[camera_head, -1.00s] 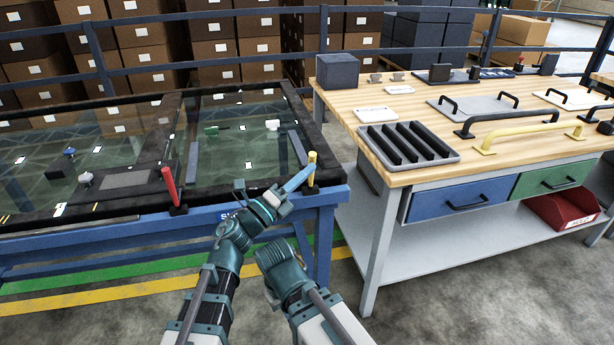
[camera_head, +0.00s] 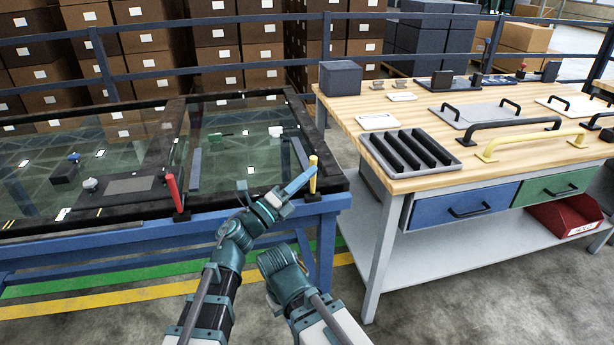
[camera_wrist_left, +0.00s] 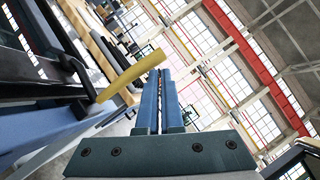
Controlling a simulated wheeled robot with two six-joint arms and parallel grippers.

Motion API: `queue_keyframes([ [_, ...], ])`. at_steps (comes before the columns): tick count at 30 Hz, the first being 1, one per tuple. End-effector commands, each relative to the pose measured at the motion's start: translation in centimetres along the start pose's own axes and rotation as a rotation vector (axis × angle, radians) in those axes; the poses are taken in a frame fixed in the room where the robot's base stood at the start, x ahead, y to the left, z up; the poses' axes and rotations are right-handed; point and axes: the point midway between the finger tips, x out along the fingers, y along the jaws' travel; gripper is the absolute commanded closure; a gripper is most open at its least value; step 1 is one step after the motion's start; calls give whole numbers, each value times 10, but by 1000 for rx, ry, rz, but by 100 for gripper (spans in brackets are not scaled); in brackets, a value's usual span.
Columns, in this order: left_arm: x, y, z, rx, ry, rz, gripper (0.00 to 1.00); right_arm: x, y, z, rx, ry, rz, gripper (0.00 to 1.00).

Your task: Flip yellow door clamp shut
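The yellow door clamp (camera_head: 313,174) stands upright on its dark base at the front right corner of the glass-panelled door frame. My left gripper (camera_head: 309,174) is beside the clamp, its blue fingers pointing up and right at the lever. In the left wrist view the two blue fingers (camera_wrist_left: 159,80) lie side by side with only a thin gap and nothing seen between them. The yellow lever (camera_wrist_left: 128,76) is left of the fingertips, outside them. Whether they touch it I cannot tell. My right arm shows at the lower middle; its gripper is out of sight.
A red clamp (camera_head: 173,192) stands upright further left on the same black-edged frame (camera_head: 60,226), above a blue trolley rail (camera_head: 150,233). A wooden workbench (camera_head: 375,146) with handles and trays is close on the right. Open floor lies between trolley and bench.

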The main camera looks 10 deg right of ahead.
Motion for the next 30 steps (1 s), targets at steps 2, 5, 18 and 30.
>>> queue_keyframes([
  [2,0,2,6,-3,-12,3,100,0,0,0,0,0,0,100],
  [5,-10,3,5,-2,-13,4,100,4,0,0,0,0,1,100],
  [18,-95,1,-1,1,-5,1,100,29,-2,-2,-1,0,5,100],
  [30,-121,-1,-1,1,0,-1,100,34,-2,-2,-2,0,7,100],
])
